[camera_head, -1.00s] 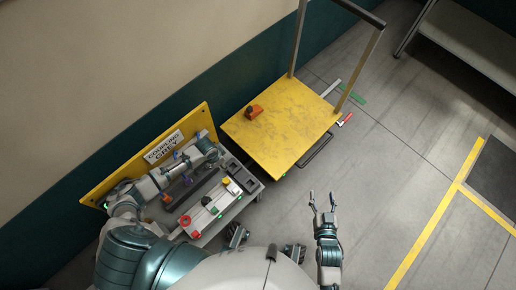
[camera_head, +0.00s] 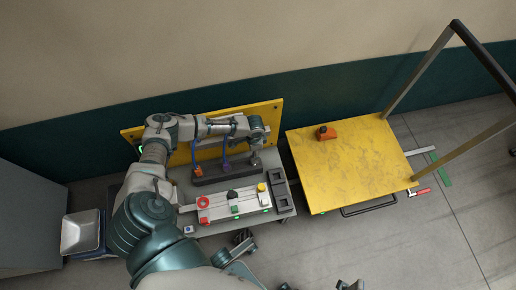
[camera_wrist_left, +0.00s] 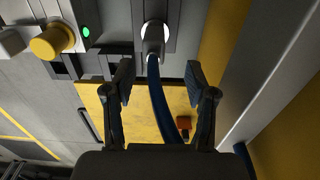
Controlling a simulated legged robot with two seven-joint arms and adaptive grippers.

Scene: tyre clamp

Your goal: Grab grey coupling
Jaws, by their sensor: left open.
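In the left wrist view, a grey coupling (camera_wrist_left: 153,36) sits in a bright round port, with a blue hose (camera_wrist_left: 158,100) running down from it. My left gripper (camera_wrist_left: 160,76) is open, its two fingers spread on either side of the hose just below the coupling, with no contact visible. In the head view, my left gripper (camera_head: 256,158) is at the right end of the dark connector block (camera_head: 212,177) and mostly covers that coupling. My right gripper is at most partly visible at the bottom edge (camera_head: 350,285), too cut off to read.
A control box (camera_head: 218,206) with red and yellow buttons lies in front of the block. A yellow cart (camera_head: 345,165) with an orange object (camera_head: 326,132) stands to the right. A yellow panel (camera_head: 272,112) rises behind the block. A silver tray (camera_head: 80,232) is at left.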

